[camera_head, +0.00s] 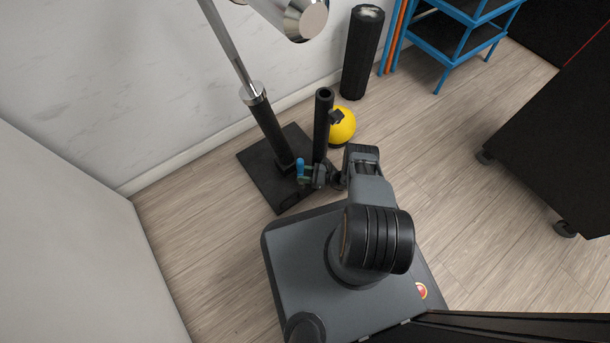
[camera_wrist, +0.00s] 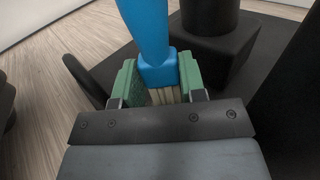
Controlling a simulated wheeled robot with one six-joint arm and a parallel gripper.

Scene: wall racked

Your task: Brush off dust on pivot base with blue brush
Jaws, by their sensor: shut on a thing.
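The blue brush (camera_wrist: 150,45) is held in my gripper (camera_wrist: 158,82). Its blue part rises between the green finger pads, and pale bristles show just below it. The pads are shut on it from both sides. In the head view the blue brush (camera_head: 300,167) is a small upright shape at my gripper (camera_head: 308,177), over the pivot base. The pivot base (camera_head: 256,160) is a flat black square plate on the floor, with dark posts standing on it. I cannot make out dust on it, or tell whether the brush touches it.
A black post (camera_head: 323,125) stands close beside my gripper. A yellow ball (camera_head: 341,127) and a black foam roller (camera_head: 362,52) are behind, near the wall. A blue rack (camera_head: 450,45) stands at the back right. A black wheeled unit (camera_head: 560,130) is at right. Floor between is clear.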

